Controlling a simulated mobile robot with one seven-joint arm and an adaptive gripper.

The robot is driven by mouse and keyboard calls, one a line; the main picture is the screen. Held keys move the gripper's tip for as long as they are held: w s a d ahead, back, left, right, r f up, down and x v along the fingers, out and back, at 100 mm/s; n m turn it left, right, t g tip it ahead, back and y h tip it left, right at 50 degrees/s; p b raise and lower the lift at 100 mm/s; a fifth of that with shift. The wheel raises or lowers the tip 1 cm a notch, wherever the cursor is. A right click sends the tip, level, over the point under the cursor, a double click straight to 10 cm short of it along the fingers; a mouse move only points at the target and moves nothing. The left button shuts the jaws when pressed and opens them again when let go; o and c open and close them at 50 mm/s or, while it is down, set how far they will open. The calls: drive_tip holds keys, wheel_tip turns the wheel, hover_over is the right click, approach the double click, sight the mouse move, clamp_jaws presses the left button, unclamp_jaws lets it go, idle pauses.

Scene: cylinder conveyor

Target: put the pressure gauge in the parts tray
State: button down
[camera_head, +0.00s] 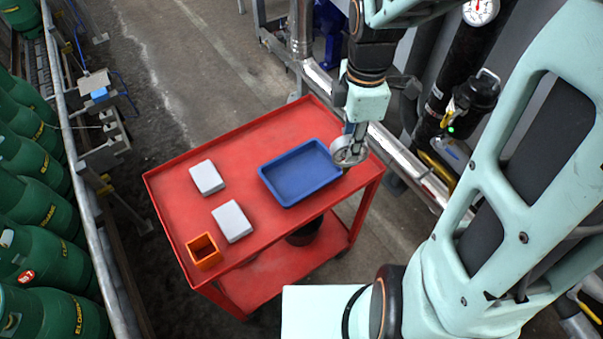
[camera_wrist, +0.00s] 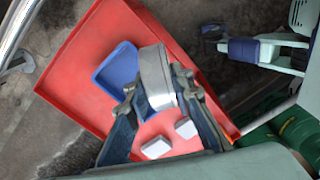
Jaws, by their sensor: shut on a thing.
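The pressure gauge (camera_head: 346,153) is a round silver housing held above the right end of the blue parts tray (camera_head: 268,182). My gripper (camera_head: 353,136) is shut on it. In the wrist view the gauge (camera_wrist: 155,72) shows its metal side between the two fingers of my gripper (camera_wrist: 156,90). The tray (camera_wrist: 104,76) lies beyond it, partly covered by the gauge and a finger. The part of the tray in sight is empty. The gauge's dial face is not clearly seen in either view.
The tray rests on a red cart (camera_head: 168,188) with raised edges. Two pale grey boxes (camera_head: 207,177) (camera_head: 232,221) and an open orange bin (camera_head: 204,251) stand left of it. A metal pipe and railing run behind the cart's right side. Green cylinders (camera_head: 45,205) line the left.

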drive_tip(key=w+a+f+n, duration=0.5)
drive_tip(key=w+a+f, duration=0.3)
drive_tip(key=a+f, duration=0.2)
drive_tip(key=shift+f+n, duration=0.3)
drive_tip(key=shift+f, duration=1)
drive_tip(key=shift+f+b, duration=0.15)
drive_tip(key=shift+b, duration=0.2)
drive_tip(key=c, duration=1.8)
unclamp_jaws()
drive_tip(key=shift+o, duration=0.4)
